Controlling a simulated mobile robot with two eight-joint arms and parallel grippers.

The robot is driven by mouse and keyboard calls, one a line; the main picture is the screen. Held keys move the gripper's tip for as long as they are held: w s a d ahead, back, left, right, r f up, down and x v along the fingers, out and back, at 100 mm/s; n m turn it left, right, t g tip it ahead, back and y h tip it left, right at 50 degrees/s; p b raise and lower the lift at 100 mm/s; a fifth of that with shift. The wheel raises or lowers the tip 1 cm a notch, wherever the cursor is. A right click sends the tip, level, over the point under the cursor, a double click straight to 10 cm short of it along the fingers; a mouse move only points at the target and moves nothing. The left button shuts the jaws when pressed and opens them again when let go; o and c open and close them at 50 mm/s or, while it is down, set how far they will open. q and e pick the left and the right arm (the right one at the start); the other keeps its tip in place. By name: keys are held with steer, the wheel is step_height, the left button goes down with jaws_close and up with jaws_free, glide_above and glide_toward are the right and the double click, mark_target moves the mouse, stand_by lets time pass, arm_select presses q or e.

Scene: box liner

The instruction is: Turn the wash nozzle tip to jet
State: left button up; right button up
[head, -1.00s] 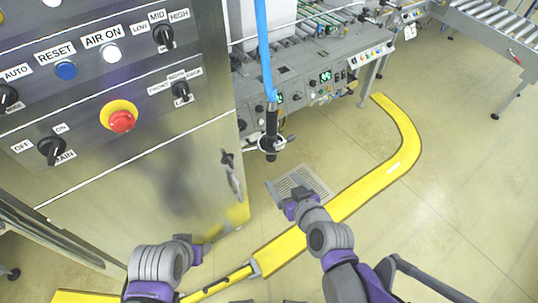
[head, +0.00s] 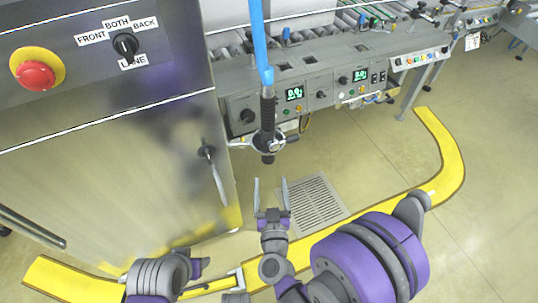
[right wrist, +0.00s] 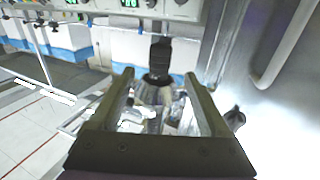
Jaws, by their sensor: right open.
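The wash nozzle (head: 268,110) is a dark cylinder hanging upright from a blue hose (head: 257,35). It has a pale ring with side handles near its lower end and a black tip (head: 268,157) below. My right gripper (head: 271,185) is open and empty, below and apart from the tip in the head view, fingers pointing up the picture. In the right wrist view the black nozzle part (right wrist: 160,55) shows between and beyond the open fingers (right wrist: 158,80). My left gripper (head: 197,267) is low in the head view, its jaws unclear. Markings on the tip are too small to read.
A steel cabinet (head: 110,160) with a door handle (head: 215,175) stands close on the left. A grey machine panel (head: 325,88) is behind the nozzle. A floor drain grate (head: 318,203) and a yellow floor strip (head: 445,150) lie below. The floor at right is clear.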

mark_target(268, 161)
steer(key=w+p, duration=0.4)
steer(key=w, duration=0.1)
steer(key=shift+a+r, duration=0.1)
steer(key=shift+r, duration=0.25)
steer(key=w, duration=0.1)
steer(key=w+p, duration=0.1)
steer(key=w, duration=0.2)
steer(key=shift+w+a+f, duration=0.1)
steer(key=shift+f, duration=0.2)
steer(key=shift+w, duration=0.65)
jaws_close()
